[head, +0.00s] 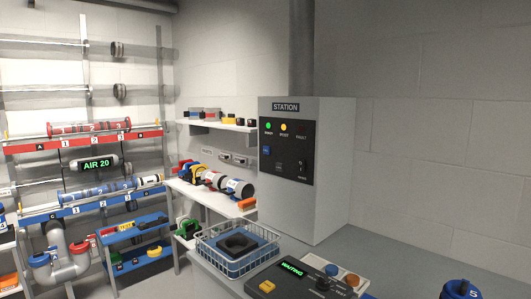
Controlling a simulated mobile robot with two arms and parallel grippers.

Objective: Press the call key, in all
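A dark desk console (312,285) stands on the grey counter at the bottom middle. Its lit green display (292,268) reads "WAITING". A yellow key (267,287) sits at its left, and a blue round button (331,270) and an orange round button (352,280) at its right. The grey station cabinet (330,170) behind has a black panel (287,165) with a green lamp (268,126), a yellow lamp (284,128) and a small blue key (267,150). I cannot read which key is the call key. Neither of my grippers is in view.
A wire basket (212,262) with a blue lining stands left of the console. A blue-capped object (460,289) is cut off at the bottom right. The grey counter (385,252) behind the console is clear. Racks with tubes (90,128) and shelves stand at the left.

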